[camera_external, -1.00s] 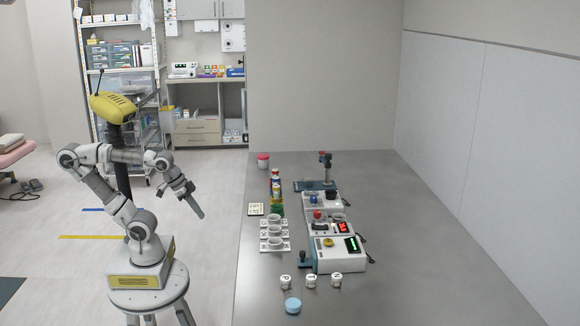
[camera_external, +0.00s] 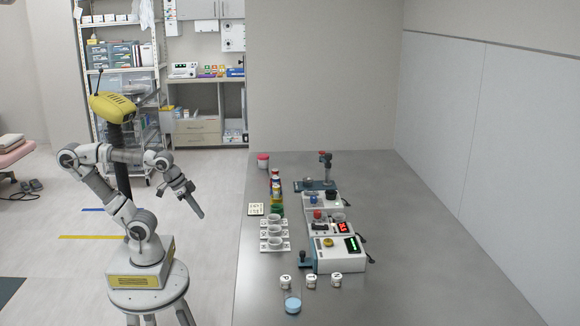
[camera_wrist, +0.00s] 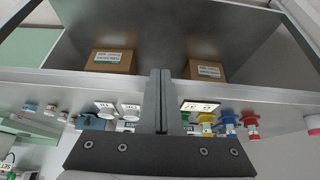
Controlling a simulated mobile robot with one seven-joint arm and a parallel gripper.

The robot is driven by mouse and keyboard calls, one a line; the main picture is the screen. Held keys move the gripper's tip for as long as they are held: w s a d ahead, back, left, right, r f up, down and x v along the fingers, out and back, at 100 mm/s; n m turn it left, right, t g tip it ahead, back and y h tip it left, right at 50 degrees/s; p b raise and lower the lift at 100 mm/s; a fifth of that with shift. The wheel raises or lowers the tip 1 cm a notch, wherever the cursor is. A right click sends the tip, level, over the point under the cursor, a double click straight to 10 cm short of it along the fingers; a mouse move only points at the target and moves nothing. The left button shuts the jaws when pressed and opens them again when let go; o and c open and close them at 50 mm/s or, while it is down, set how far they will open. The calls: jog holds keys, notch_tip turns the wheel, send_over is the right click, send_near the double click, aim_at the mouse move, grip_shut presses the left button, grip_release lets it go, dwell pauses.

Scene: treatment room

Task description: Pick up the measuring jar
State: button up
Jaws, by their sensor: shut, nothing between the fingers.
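A small clear, glass-like container (camera_external: 292,303) with pale blue at its bottom stands at the near end of the grey table; it looks like the measuring jar, but any markings are too small to read. My gripper (camera_external: 200,214) is off the table's left side, over the floor, pointing down and to the right, well apart from the container. In the wrist view my gripper's two fingers (camera_wrist: 161,73) are together with nothing between them.
Three small labelled white jars (camera_external: 311,281) stand just behind the container. White cups (camera_external: 274,244), bottles (camera_external: 275,187) and devices with displays (camera_external: 339,254) fill the table's middle. The table's right side (camera_external: 430,240) is clear. The wrist view shows cardboard boxes (camera_wrist: 110,61) and the table edge.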

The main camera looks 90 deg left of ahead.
jog(key=o, duration=1.5)
jog(key=m+t+h+p, duration=0.5)
jog(key=t+h+p, duration=0.1)
jog(key=p, duration=2.1)
send_near(301, 292)
jog(key=x, duration=0.5)
jog(key=shift+w+a+f+p, duration=0.25)
jog(key=shift+p, duration=0.1)
jog(key=shift+x, duration=2.6)
